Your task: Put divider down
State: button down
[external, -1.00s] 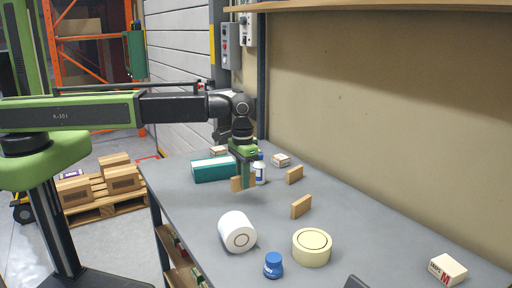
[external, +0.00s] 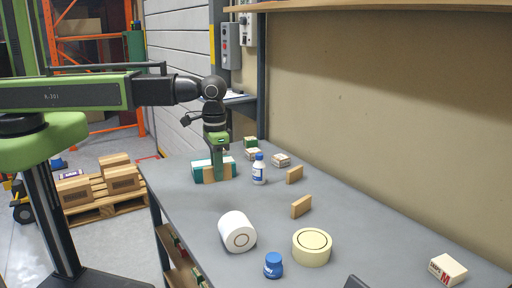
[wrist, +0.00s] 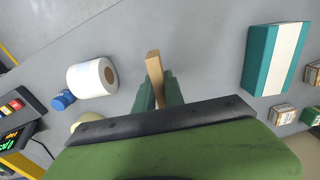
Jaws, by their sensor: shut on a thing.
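My gripper (external: 217,174) is shut on a small wooden divider (external: 208,174), which stands upright between the fingers. In the external view they are in front of the teal and white box (external: 197,169) and hide part of it. I cannot tell whether the divider touches the table. In the wrist view the held divider (wrist: 154,70) shows between the two green fingers (wrist: 158,90), with the box (wrist: 263,60) apart from it to the right. Two more wooden dividers, a far one (external: 294,175) and a nearer one (external: 301,207), stand on the table to the right.
A white bottle with a blue cap (external: 259,172) stands right of my gripper. Small boxes (external: 281,160) are behind it. The grey table (external: 370,230) is clear at the right middle.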

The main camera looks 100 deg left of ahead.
jog(key=s+a+r+n+p, duration=0.2)
jog(key=s+a+r+p, duration=0.35)
jog(key=s+a, duration=0.55)
jog(key=a+f+b, duration=0.2)
jog(key=a, duration=0.2)
jog(key=a+f+b, duration=0.2)
jog(key=a+b, duration=0.1)
jog(key=a, duration=0.1)
jog(key=a+f+b, duration=0.2)
jog(key=a+f, duration=0.1)
jog(key=a, duration=0.1)
jog(key=shift+w+a+b, duration=0.15)
jog(key=shift+w+b, duration=0.15)
jog(key=shift+s+a, duration=0.1)
jog(key=shift+a, duration=0.3)
notch_tip(320, 180, down, 4)
jog(key=b, duration=0.4)
jog(key=shift+f, duration=0.15)
jog(key=shift+d+r, duration=0.1)
jog(key=shift+r, duration=0.1)
jog(key=shift+f, duration=0.15)
jog(key=c, duration=1.9)
grip_release()
jog(key=shift+f, duration=0.1)
jog(key=o, duration=0.5)
jog(key=shift+c, duration=0.2)
jog(key=shift+r, duration=0.2)
